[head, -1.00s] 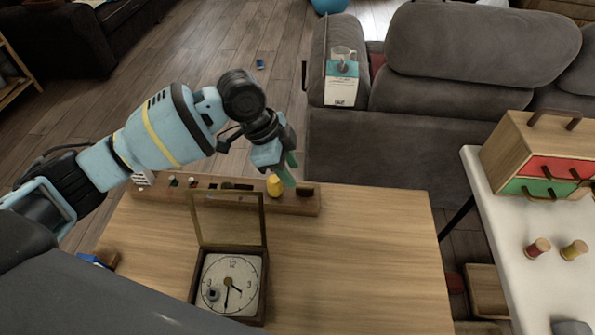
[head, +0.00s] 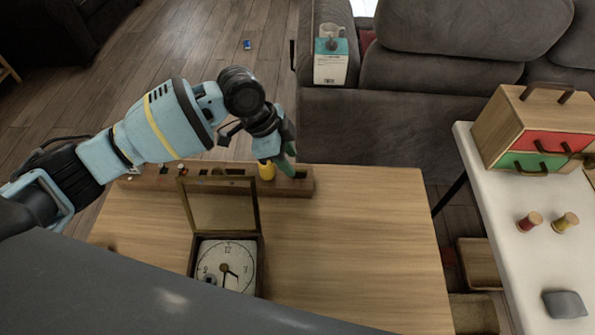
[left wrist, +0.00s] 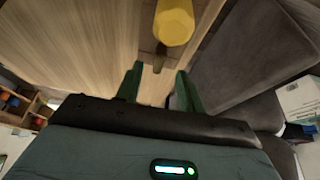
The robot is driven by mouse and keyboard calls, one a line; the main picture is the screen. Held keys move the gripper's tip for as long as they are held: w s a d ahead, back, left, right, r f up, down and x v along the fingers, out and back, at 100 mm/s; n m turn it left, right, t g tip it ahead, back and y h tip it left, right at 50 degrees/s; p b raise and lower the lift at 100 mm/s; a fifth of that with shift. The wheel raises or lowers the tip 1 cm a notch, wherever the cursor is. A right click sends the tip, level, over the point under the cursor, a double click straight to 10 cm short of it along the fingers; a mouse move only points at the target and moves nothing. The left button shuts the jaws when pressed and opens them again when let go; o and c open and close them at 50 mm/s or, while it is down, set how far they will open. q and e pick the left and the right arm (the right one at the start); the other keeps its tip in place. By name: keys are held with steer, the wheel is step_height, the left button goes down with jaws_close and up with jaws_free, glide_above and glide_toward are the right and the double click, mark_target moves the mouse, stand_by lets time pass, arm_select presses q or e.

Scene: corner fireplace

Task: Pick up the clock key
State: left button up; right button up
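A wooden box (head: 259,246) with a raised lid holds a white clock face (head: 238,254) on the table. A small grey piece (head: 209,281) shows at the face's lower left; I cannot tell whether it is the clock key. My left gripper (head: 285,164) is over the right part of a long wooden rack (head: 158,183), beside a yellow-handled tool (head: 266,172). In the left wrist view the green fingers (left wrist: 158,76) are apart, with the yellow handle (left wrist: 174,22) just beyond them and nothing seen held. My right gripper is out of view.
The wooden table (head: 350,240) is clear right of the clock box. A white table (head: 505,260) at right holds a drawer box (head: 500,130), two spools and a grey piece (head: 565,304). A grey sofa (head: 400,130) stands behind. My dark body covers the front left.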

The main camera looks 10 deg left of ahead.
mark_target(297, 169)
arm_select(q)
steer(key=shift+x, duration=1.9)
steer(key=shift+d+r, duration=0.1)
jaws_close()
step_height(297, 169, up, 10)
steer(key=shift+p, duration=0.35)
steer(key=shift+s, duration=0.1)
